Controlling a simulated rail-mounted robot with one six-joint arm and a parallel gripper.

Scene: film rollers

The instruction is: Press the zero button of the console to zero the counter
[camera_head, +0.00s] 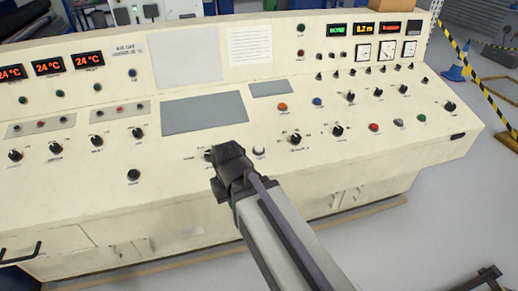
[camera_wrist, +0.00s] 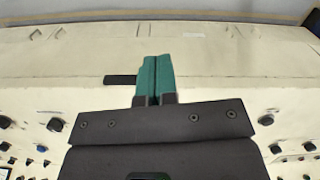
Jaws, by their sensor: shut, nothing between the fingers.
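The cream console (camera_head: 190,180) fills most of the head view. A small white button (camera_head: 259,151) sits on its sloping panel, just right of my gripper (camera_head: 224,160); its label is too small to read, so I cannot tell whether it is the zero button.
An orange button (camera_head: 282,107), a blue button (camera_head: 318,102) and a black knob (camera_head: 295,139) lie right of my gripper. A black knob (camera_head: 134,176) lies to its left. A grey screen (camera_head: 204,113) is behind it. A blue cone (camera_head: 456,66) stands beyond the console.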

